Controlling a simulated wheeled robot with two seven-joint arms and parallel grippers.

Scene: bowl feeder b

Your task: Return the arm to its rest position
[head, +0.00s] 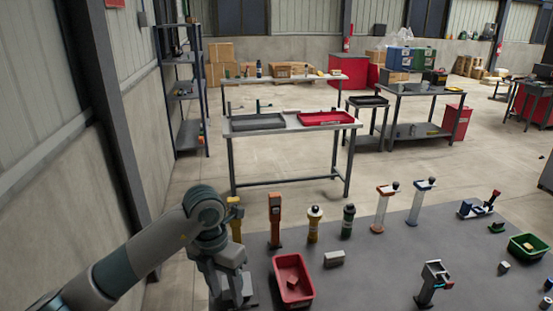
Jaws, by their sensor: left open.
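My left arm comes in from the lower left of the head view, bends at a rounded joint and points down. My left gripper (238,300) is at the bottom edge, over the left end of the grey table (375,285). It is open; its fingertips are partly cut off by the frame. I see nothing held in it. A red bin (279,301) with a reddish block (290,278) inside stands just right of the gripper, apart from it. My right gripper does not show.
A grey block (334,259), a black-and-grey device (433,282) and a green bin (528,248) lie further right. The table's middle is mostly clear.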

